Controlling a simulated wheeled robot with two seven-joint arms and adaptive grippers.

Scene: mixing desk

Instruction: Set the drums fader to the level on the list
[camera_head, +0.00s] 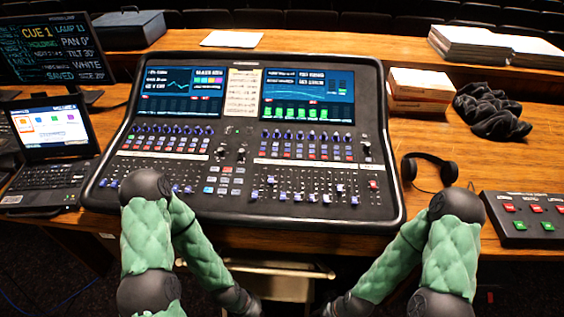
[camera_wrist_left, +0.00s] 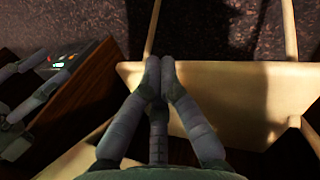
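The mixing desk (camera_head: 240,206) stands on the wooden table. Its fader caps (camera_head: 297,197) sit at mixed heights along the lower right panel; labels are too small to read, so I cannot tell which is drums. A pale paper list (camera_head: 243,92) is between the two screens, its writing unreadable. My left arm hangs in front of the desk, with its hand at the bottom edge in the head view. In the left wrist view my left gripper (camera_wrist_left: 160,66) has its fingertips together, with nothing seen between them. My right arm hangs likewise; its fingertips are not clearly seen.
A laptop (camera_head: 50,145) and monitor stand left. Headphones (camera_head: 430,172), a black cloth (camera_head: 492,110), boxes (camera_head: 418,92) and a button box (camera_head: 530,215) are right. A pale wooden chair or stool (camera_wrist_left: 225,95) is below my left gripper.

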